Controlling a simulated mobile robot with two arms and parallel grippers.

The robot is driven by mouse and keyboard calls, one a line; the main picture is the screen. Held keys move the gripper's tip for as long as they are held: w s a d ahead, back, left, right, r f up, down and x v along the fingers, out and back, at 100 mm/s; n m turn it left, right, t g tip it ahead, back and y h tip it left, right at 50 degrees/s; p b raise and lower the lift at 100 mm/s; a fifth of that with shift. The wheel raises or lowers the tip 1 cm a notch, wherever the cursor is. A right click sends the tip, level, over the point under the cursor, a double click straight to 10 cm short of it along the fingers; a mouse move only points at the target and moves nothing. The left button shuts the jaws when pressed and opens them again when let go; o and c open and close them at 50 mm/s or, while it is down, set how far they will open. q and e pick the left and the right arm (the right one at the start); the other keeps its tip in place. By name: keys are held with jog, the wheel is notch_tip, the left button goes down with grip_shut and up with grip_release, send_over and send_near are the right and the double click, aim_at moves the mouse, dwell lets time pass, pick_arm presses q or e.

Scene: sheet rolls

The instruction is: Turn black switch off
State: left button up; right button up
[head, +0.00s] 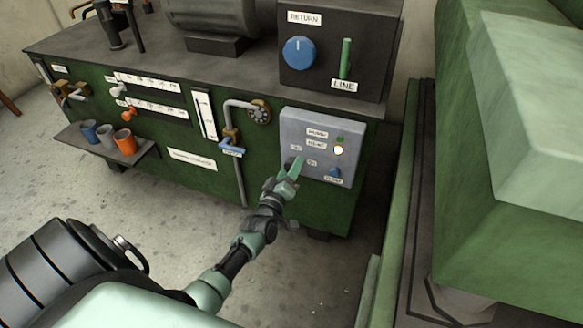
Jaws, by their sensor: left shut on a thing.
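A grey switch panel (318,130) is mounted on the front of the green machine at its right end. It carries small white labels, a lit lamp (339,150) and a blue knob (334,173). My left gripper (294,166) is at the lower left of this panel, its green fingers against the panel face. It is shut on a small dark part there, which I take to be the black switch (289,163). The fingers hide most of it, so its position cannot be read. My right gripper is not in view.
Above the panel, a dark box has a blue RETURN dial (299,52) and a green LINE lever (345,58). A pipe with a valve (232,140) runs left of the panel. A shelf (105,150) holds cups. A large green machine (510,160) stands close on the right.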

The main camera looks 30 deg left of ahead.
pick_arm(q)
jog(key=shift+f+n, duration=0.15)
jog(key=shift+n, duration=1.55)
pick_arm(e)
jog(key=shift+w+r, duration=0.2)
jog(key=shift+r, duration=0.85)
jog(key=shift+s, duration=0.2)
pick_arm(q)
jog(key=o, duration=1.4)
jog(key=shift+c, duration=0.2)
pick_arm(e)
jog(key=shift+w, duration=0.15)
